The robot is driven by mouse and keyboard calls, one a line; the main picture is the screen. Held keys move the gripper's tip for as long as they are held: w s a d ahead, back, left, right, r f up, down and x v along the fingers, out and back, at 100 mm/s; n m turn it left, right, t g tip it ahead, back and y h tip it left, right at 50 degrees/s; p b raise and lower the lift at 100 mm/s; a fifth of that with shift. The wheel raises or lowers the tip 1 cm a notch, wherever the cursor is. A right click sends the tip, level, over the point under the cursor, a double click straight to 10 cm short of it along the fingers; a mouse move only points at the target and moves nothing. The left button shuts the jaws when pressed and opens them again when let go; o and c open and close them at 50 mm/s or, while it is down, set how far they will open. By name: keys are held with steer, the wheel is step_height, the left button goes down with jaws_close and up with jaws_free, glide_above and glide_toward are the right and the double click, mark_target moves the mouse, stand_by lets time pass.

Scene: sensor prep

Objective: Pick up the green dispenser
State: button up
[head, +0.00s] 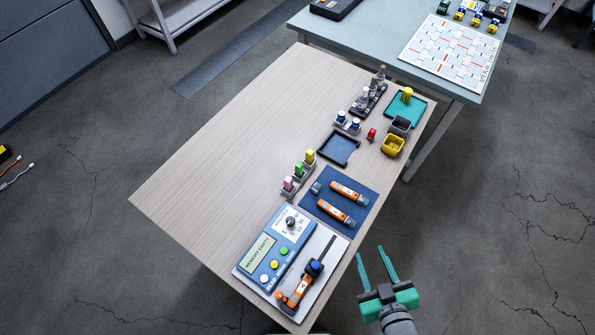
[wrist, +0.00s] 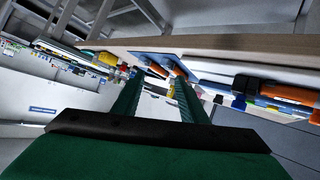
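The green dispenser (head: 299,170) stands upright in a small grey rack (head: 307,176) on the wooden table. It is the middle one, between a pink dispenser (head: 288,184) and a yellow dispenser (head: 309,156). My gripper (head: 369,251) is off the table's right edge, to the right of and below the dispenser in the head view, well apart from it. Its two green fingers are spread with nothing between them. The fingers also show in the wrist view (wrist: 157,88), with the table edge seen beyond them. I cannot make out the green dispenser in the wrist view.
A blue mat (head: 339,207) with two orange tools lies between rack and gripper. A blue control panel (head: 274,250) and an orange tool on a white board (head: 304,285) fill the near end. A dark blue tray (head: 338,148) is beyond the rack. The table's left side is clear.

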steer(key=w+d+n+g, duration=0.1)
steer(key=w+g, duration=0.1)
steer(key=w, duration=0.4)
steer(key=w+d+n+g, duration=0.1)
steer(key=w+g, duration=0.1)
steer(key=w, duration=0.5)
steer(key=w+d+n+g, duration=0.1)
steer(key=w+g, duration=0.1)
steer(key=w, duration=0.4)
steer(key=shift+w+d+f+g, duration=0.2)
steer(key=shift+w+f+g, duration=0.05)
steer(key=shift+f+g, duration=0.1)
steer(key=w+a+r+n+g, duration=0.1)
steer(key=w+a+r+g, duration=0.15)
steer(key=w+a, duration=0.45)
step_height(320, 180, up, 8)
steer(key=n+g+h, duration=0.1)
steer(key=n+g, duration=0.2)
glide_above(299, 165)
step_height(299, 165, down, 10)
steer(key=shift+f, duration=0.15)
jaws_close()
